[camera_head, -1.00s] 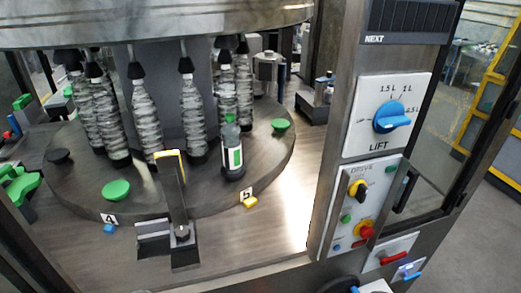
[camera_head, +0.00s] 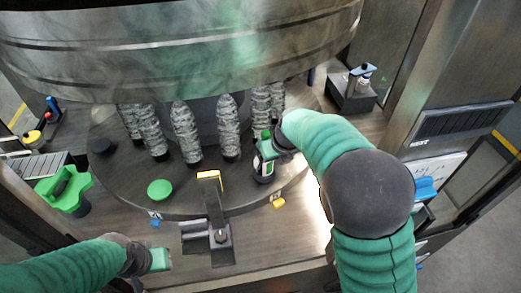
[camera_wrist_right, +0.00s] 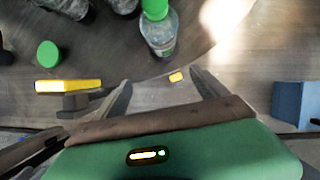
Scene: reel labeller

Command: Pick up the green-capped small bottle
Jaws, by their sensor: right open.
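The green-capped small bottle (camera_head: 264,168) stands upright on the dark round turntable (camera_head: 125,190), with a white and green label. In the right wrist view its green cap (camera_wrist_right: 155,9) and clear body (camera_wrist_right: 160,40) show beyond the fingers. My right gripper (camera_wrist_right: 164,84) is open, its two fingers apart with nothing between them; the bottle lies ahead of the fingertips. In the head view my right wrist is close beside the bottle's upper right and hides most of that gripper. My left gripper (camera_head: 158,260) is low at the left front, away from the bottle; its jaws are unclear.
A bracket with a yellow-lit top (camera_head: 209,178) rises left of the bottle. A green disc (camera_head: 160,190) and a yellow tag (camera_head: 278,202) lie near. A blue box (camera_wrist_right: 297,102) is at right.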

